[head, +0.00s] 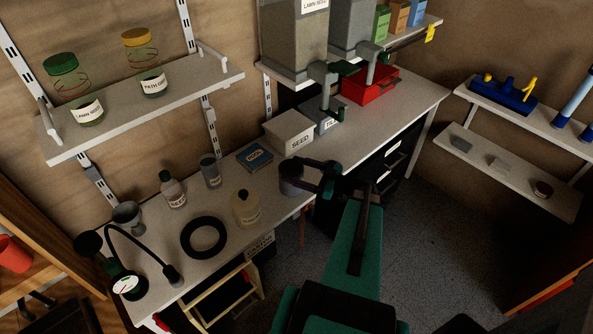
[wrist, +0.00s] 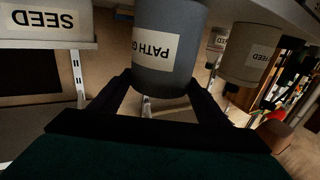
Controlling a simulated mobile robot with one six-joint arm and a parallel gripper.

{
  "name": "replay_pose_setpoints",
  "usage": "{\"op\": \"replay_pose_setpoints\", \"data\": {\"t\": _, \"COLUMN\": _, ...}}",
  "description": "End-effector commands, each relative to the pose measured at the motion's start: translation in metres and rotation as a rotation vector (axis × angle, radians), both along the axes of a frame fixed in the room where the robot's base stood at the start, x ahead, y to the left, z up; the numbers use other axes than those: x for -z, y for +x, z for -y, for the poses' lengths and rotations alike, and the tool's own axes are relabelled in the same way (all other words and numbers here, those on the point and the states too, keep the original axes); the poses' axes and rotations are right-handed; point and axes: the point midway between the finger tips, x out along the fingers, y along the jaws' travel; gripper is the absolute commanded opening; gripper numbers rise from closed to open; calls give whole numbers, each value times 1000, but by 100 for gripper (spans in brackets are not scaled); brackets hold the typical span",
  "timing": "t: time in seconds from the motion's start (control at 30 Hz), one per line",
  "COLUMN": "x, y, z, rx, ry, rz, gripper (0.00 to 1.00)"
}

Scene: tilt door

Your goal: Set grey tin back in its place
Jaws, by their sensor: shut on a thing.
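The grey tin (head: 291,180) is at the front edge of the bench (head: 225,262), right of the cream bottle and in front of the SEED box. My gripper (head: 318,180) is shut on it from the right. In the wrist view the tin (wrist: 168,50) is between the fingers of my gripper (wrist: 163,92). Its pale label shows upside down and reads "PATH G", with the rest cut off by the curve. The tin looks about upright. I cannot tell whether its base touches the bench.
The SEED box (head: 289,132), a blue box (head: 255,157), another grey tin (head: 210,171), a cream bottle (head: 245,209) and a black ring (head: 203,237) stand on the bench. Hoppers with spouts (head: 323,75) and a red tray (head: 369,87) are behind. A wall shelf (head: 150,107) holds two jars.

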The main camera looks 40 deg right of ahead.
Motion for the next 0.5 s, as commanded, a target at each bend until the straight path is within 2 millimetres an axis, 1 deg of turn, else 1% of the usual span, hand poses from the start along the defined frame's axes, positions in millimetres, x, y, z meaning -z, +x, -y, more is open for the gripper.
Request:
{"op": "replay_pose_setpoints", "data": {"t": 0.47, "x": 5, "y": 0, "z": 0, "rx": 0, "ry": 1, "rz": 3, "gripper": 23}}
{"op": "replay_pose_setpoints", "data": {"t": 0.5, "x": 5, "y": 0, "z": 0, "rx": 0, "ry": 1, "rz": 3, "gripper": 76}}
